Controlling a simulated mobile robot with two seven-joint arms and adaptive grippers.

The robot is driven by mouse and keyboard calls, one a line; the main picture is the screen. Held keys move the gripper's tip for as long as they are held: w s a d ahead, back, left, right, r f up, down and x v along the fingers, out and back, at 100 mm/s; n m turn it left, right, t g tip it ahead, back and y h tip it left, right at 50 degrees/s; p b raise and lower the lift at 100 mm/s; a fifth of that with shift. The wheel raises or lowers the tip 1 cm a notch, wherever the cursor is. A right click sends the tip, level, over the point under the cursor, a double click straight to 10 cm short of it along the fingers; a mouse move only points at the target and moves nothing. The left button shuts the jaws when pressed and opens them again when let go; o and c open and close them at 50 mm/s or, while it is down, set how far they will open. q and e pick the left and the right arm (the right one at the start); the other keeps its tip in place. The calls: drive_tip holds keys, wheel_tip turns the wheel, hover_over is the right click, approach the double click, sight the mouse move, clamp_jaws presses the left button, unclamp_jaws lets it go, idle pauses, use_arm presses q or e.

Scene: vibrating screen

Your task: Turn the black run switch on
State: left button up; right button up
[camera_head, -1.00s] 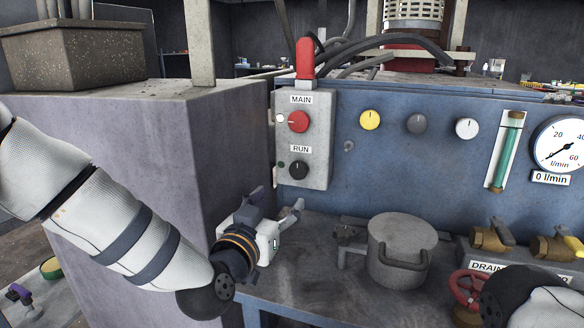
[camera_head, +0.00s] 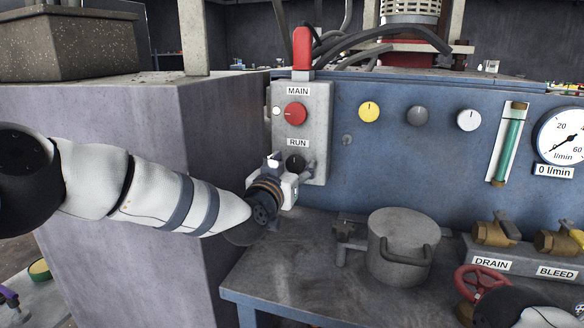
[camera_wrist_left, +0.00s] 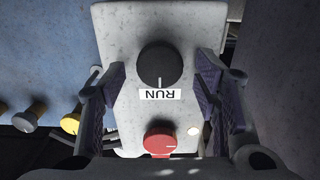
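The black run switch (camera_head: 296,162) is a round knob below the RUN label on a grey switch box (camera_head: 318,130). It is partly hidden behind my left gripper (camera_head: 289,170) in the head view. In the left wrist view, the black run switch (camera_wrist_left: 156,64) shows whole, upside down, with its white mark towards the RUN label (camera_wrist_left: 160,94). My left gripper (camera_wrist_left: 162,84) is open, with one finger on each side of the knob; gaps show between knob and fingers. I cannot tell how far the fingertips are from the box. My right gripper is not visible.
The red MAIN knob (camera_head: 295,113) sits above, its mark pointing left towards a pale lamp (camera_head: 276,111). Yellow (camera_head: 369,111), grey (camera_head: 417,116) and white (camera_head: 468,120) knobs are to the right. A lidded grey pot (camera_head: 398,250) stands on the shelf below.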

use_arm(q)
drive_tip(key=c, duration=1)
drive_tip(key=shift+n, duration=0.4)
drive_tip(key=n, duration=0.2)
drive_tip(key=shift+a+n, duration=0.1)
drive_tip(key=shift+n, duration=0.3)
drive_tip(key=n, duration=0.2)
drive_tip(key=shift+f+n, duration=0.15)
drive_tip(key=shift+n, duration=0.25)
drive_tip(key=n+b, duration=0.1)
drive_tip(key=n, duration=0.4)
drive_tip(key=shift+a, duration=0.1)
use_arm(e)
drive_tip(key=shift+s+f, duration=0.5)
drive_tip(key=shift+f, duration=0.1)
use_arm(q)
drive_tip(key=shift+n, duration=0.4)
